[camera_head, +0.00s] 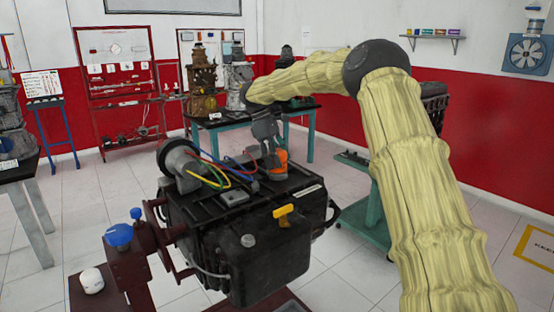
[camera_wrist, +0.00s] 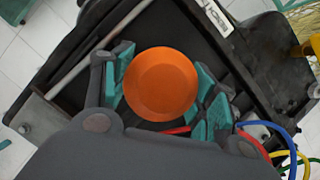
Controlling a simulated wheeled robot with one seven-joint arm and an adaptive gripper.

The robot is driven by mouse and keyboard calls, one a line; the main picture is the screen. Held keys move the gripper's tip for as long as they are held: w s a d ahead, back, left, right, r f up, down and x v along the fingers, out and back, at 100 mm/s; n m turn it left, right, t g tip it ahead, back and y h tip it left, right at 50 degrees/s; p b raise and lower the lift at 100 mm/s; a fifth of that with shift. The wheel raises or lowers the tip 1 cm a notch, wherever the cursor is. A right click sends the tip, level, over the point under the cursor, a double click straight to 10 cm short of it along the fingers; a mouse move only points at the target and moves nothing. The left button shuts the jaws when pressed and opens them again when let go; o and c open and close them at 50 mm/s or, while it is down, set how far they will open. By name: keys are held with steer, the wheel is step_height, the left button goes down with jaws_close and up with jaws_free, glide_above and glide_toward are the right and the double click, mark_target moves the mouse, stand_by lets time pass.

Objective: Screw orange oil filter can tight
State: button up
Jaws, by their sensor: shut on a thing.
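The orange oil filter can (camera_head: 274,163) stands on top of the black engine block (camera_head: 262,225), near its far edge. In the wrist view its round orange top (camera_wrist: 161,84) faces the camera. My gripper (camera_head: 270,150) comes down on the can from above. In the wrist view my gripper (camera_wrist: 165,92) has its teal-padded fingers closed on the left and right sides of the can. The can's lower end and its seat are hidden, so I cannot tell how the can sits in its mount.
Red, blue and yellow hoses (camera_head: 213,172) and a grey cylinder (camera_head: 180,162) lie left of the can. A yellow handle (camera_head: 284,214) rises nearer on the engine. A red stand with a blue knob (camera_head: 119,236) is at the left front. A teal table (camera_head: 312,112) stands behind.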

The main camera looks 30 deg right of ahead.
steer(key=shift+r+m, duration=0.1)
steer(key=shift+m, duration=0.4)
steer(key=o, duration=1)
steer(key=shift+o, duration=0.2)
steer(key=shift+w, duration=0.1)
steer(key=v, duration=1.1)
steer(key=shift+w+r, duration=0.25)
steer(key=shift+r, duration=0.1)
steer(key=shift+d, duration=0.1)
